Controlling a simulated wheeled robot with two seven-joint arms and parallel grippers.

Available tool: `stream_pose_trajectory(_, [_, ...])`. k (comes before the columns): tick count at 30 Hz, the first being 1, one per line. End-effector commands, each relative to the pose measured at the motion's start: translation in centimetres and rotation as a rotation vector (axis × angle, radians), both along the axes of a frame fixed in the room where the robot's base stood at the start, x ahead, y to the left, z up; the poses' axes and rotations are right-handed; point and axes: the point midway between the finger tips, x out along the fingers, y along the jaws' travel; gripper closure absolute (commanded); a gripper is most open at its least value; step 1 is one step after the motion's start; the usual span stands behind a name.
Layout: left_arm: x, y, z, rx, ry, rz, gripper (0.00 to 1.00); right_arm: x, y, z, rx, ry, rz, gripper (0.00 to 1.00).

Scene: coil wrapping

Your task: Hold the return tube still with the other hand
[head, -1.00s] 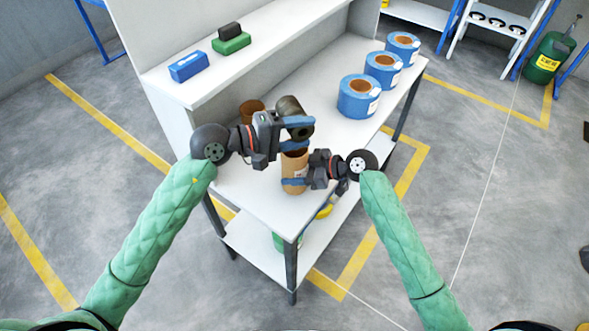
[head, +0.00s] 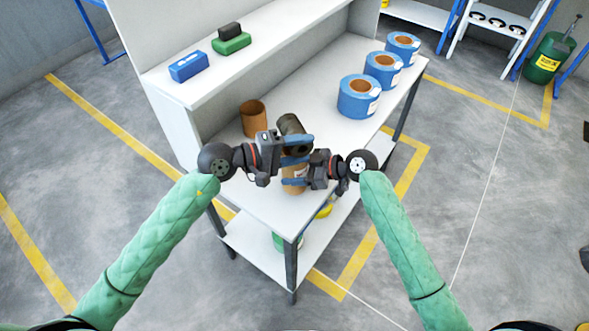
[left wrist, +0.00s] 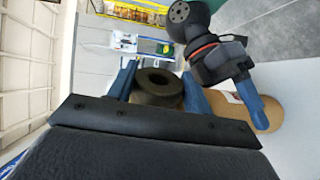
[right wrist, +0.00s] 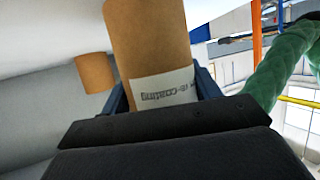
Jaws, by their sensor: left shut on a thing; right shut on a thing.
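The return tube (head: 294,171) is a brown cardboard tube with a white label. It stands near the table's front edge. My right gripper (head: 293,181) is shut on it from the right. The tube and label show between the fingers in the right wrist view (right wrist: 150,45). My left gripper (head: 299,150) is shut on a dark, hollow roll (head: 291,126), also between its blue fingers in the left wrist view (left wrist: 158,87). In the head view the roll is just above the tube's top, which it and the left fingers hide. I cannot tell whether they touch.
A second brown tube (head: 253,118) stands behind on the white table (head: 325,90); it also shows in the right wrist view (right wrist: 95,72). Several blue rolls (head: 359,97) stand at the table's right. Blue (head: 188,66) and green (head: 231,44) blocks sit on the upper shelf.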

Motion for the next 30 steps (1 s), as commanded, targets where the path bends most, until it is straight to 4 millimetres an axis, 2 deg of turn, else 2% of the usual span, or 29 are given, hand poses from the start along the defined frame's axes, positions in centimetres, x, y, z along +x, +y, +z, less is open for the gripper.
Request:
stream_pose_trajectory(12, [0.02, 0.02, -0.62, -0.001, -0.001, 0.001, 0.77, 0.00, -0.01, 0.01, 0.000, 0.000, 0.000, 0.62])
stream_pose_trajectory(13, [0.02, 0.02, -0.62, -0.001, -0.001, 0.001, 0.48, 0.00, -0.01, 0.01, 0.000, 0.000, 0.000, 0.62])
stream_pose_trajectory(16, [0.02, 0.02, -0.62, -0.001, -0.001, 0.001, 0.28, 0.00, -0.01, 0.01, 0.000, 0.000, 0.000, 0.62])
stream_pose_trajectory(17, [0.02, 0.02, -0.62, -0.001, -0.001, 0.001, 0.24, 0.00, -0.01, 0.01, 0.000, 0.000, 0.000, 0.62])
stream_pose_trajectory(26, [-0.02, 0.10, -0.69, 0.001, 0.000, 0.001, 0.24, 0.00, 0.00, 0.01, 0.000, 0.000, 0.000, 0.62])
stream_pose_trajectory(30, [-0.26, 0.77, -0.61, 0.002, 0.001, 0.000, 0.24, 0.00, 0.00, 0.01, 0.000, 0.000, 0.000, 0.62])
